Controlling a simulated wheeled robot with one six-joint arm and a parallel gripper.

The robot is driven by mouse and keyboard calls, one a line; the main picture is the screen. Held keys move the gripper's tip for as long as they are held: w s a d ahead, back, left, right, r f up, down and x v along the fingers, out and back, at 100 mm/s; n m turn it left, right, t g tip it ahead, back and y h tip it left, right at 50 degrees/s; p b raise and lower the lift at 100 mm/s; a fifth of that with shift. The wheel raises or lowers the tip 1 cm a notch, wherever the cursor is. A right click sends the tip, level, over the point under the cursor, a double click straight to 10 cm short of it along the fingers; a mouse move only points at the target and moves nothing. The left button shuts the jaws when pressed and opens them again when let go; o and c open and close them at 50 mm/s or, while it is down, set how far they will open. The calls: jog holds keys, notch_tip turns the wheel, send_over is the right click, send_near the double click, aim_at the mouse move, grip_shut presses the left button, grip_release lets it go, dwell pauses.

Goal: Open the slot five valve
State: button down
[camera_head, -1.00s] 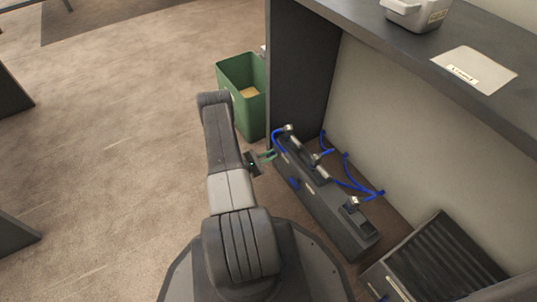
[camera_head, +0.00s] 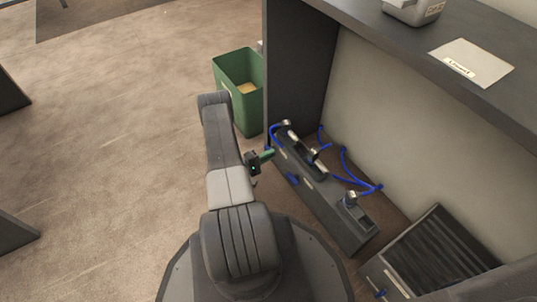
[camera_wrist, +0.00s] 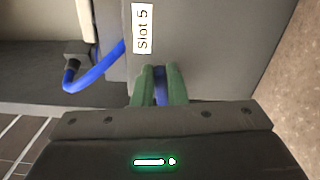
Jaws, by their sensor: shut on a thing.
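The slot five valve has a blue handle (camera_wrist: 160,88) on the dark grey block face, just below a white "Slot 5" label (camera_wrist: 142,27) in the wrist view. My gripper (camera_wrist: 160,70) has its green fingers closed on either side of this handle. The fingers hide part of the handle, so its exact angle is hard to tell. In the head view, my gripper (camera_head: 272,153) reaches the far left end of the long dark valve block (camera_head: 335,221). The slot five handle is hidden there.
Another blue handle (camera_head: 293,179) sits on the block's front side. Blue hoses (camera_head: 357,182) run behind it. A green bin (camera_head: 243,115) stands beyond the gripper. The shelf's dark side panel (camera_head: 292,75) is close by. A ribbed dark unit (camera_head: 440,255) lies at lower right; open floor is left.

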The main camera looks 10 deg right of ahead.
jog(key=shift+f+m, duration=0.25)
jog(key=shift+m, duration=0.45)
jog(key=c, duration=1.5)
grip_release()
jog(key=shift+o, duration=0.2)
jog(key=shift+a, duration=0.1)
jog(key=p+v, duration=0.3)
jog(key=v, duration=1)
jog(key=shift+s+a+p, duration=0.15)
jog(key=shift+a+p, duration=0.15)
